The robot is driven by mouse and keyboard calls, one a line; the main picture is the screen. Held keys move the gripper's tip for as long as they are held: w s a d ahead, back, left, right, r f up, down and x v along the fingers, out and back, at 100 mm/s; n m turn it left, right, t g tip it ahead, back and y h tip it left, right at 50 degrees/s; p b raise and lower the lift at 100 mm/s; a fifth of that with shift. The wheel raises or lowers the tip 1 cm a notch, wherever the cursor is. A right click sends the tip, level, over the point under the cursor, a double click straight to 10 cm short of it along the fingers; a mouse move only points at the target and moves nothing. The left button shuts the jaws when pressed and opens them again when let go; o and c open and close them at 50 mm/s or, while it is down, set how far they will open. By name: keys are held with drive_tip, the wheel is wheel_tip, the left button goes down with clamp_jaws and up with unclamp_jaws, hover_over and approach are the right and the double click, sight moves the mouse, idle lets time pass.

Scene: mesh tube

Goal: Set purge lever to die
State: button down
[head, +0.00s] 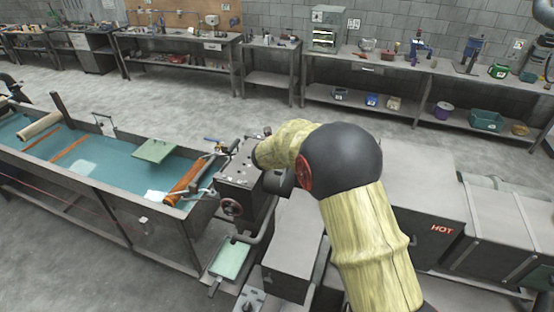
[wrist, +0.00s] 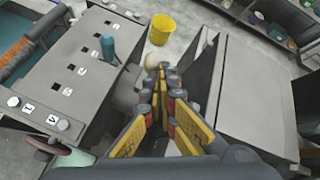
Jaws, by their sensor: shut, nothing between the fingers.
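A lever with a teal grip (wrist: 108,48) stands up from the top of the grey machine box (wrist: 68,75) in the wrist view. It may be the purge lever; I cannot read any die marking beside it. My gripper (wrist: 164,73) is shut and empty, with its yellow and black fingers to the right of the lever and apart from it. In the head view the same machine box (head: 240,178) shows left of my arm. My gripper is hidden there behind my arm.
A large grey housing marked HOT (head: 440,229) stands on the right. A yellow bucket (wrist: 161,29) stands on the floor beyond my fingers.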

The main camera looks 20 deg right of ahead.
drive_tip(key=shift+w+d+r+p, duration=0.3)
drive_tip(key=shift+w+d, duration=0.1)
drive_tip(key=shift+w, duration=0.1)
drive_tip(key=shift+w+d+r+p, duration=0.15)
drive_tip(key=shift+w+d+p, duration=0.15)
drive_tip(key=shift+w, duration=0.25)
drive_tip(key=shift+w+d+r+p, duration=0.25)
drive_tip(key=shift+w+d, duration=0.2)
drive_tip(key=shift+w, duration=0.05)
